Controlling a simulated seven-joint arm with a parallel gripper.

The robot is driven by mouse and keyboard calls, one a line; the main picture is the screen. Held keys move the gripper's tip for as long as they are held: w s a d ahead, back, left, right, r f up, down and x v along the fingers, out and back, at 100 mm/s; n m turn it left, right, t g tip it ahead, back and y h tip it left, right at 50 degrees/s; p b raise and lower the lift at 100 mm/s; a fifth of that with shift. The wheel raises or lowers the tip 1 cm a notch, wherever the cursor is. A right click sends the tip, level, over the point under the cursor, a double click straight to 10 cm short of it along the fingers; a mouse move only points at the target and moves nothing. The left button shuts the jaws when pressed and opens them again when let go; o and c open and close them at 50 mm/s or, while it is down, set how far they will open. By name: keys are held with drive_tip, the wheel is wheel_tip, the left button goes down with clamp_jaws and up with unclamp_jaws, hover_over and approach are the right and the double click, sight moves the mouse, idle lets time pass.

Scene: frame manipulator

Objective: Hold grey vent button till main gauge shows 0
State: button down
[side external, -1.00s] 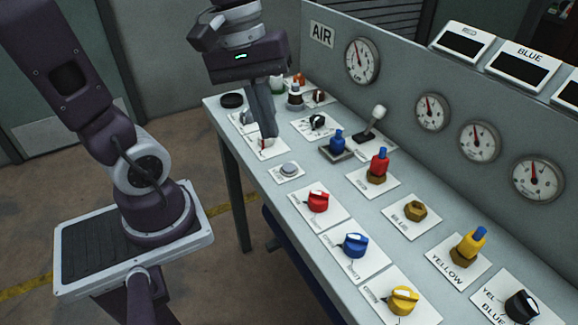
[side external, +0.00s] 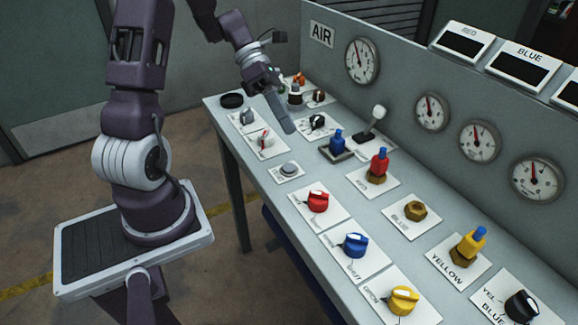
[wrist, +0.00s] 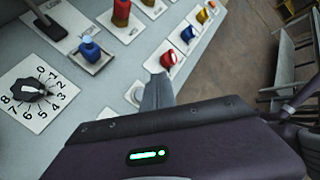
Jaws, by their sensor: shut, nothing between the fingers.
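The grey button (side external: 289,168) sits on a small white plate near the front edge of the bench; nothing is on it. In the wrist view a white plate (wrist: 134,95) beside the fingers is partly hidden, and I cannot tell if it is the button's. The gauge beside the AIR sign (side external: 362,61) is probably the main gauge; its needle points up and slightly left, its numbers too small to read. My gripper (side external: 290,129) is shut and empty, tilted above the bench behind the button and apart from it. The fingers (wrist: 160,80) also show in the wrist view.
A black numbered dial (wrist: 35,88) and a blue-topped part (side external: 337,141) are close to my fingers. A lever (side external: 375,118) stands behind. Red (side external: 318,201), blue (side external: 354,245) and yellow (side external: 403,300) knobs line the front. Three smaller gauges are on the panel.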

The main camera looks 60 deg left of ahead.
sight(286, 165)
wheel_tip(286, 165, down, 8)
drive_tip(key=shift+f, duration=0.1)
idle(0.4)
idle(1.9)
drive_tip(key=shift+f, duration=0.35)
drive_tip(key=shift+f, duration=0.4)
idle(0.5)
drive_tip(key=shift+r, duration=0.1)
idle(2.5)
drive_tip(key=shift+r, duration=0.75)
drive_tip(key=shift+r, duration=2.5)
